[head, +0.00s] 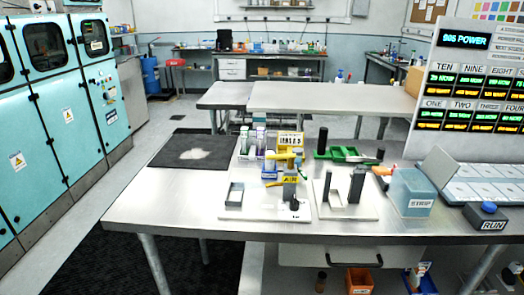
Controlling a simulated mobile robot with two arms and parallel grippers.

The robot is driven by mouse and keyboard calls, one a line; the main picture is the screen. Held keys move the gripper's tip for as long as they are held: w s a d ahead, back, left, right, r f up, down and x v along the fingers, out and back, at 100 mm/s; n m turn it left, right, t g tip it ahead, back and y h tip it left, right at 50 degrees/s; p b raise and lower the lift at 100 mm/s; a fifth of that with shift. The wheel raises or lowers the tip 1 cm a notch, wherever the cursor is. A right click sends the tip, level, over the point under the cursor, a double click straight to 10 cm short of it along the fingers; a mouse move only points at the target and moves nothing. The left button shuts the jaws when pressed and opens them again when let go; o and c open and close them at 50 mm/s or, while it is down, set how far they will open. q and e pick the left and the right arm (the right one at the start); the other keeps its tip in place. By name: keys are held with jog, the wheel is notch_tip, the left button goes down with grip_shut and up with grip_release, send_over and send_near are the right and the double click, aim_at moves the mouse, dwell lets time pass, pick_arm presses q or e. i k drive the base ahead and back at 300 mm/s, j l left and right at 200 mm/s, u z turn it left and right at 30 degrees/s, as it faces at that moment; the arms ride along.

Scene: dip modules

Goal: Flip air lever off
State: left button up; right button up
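A small grey station with a yellow "AIR" label (290,179) stands on a white base plate (265,212) near the front of the steel table. A yellow lever-like bar (281,156) lies roughly level across its upper part, and another yellow piece (274,184) sticks out low on its left. The parts are small and overlap, so I cannot tell which is the air lever or its position. Neither of my grippers is in view.
Behind are a green tray (343,154) and a rack of tubes (252,142). A blue "RUN" button (489,208) sits at right. The table's left front is clear.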

aim_at(290, 157)
jog(key=i+j+z, duration=0.2)
jog(key=i+j, duration=0.15)
jog(key=j, duration=0.9)
jog(key=i+j+z, duration=0.2)
jog(key=j, duration=1.1)
jog(key=i+j+z, duration=0.2)
jog(key=j, duration=1.1)
jog(key=j+z, duration=0.2)
jog(key=j, duration=1.15)
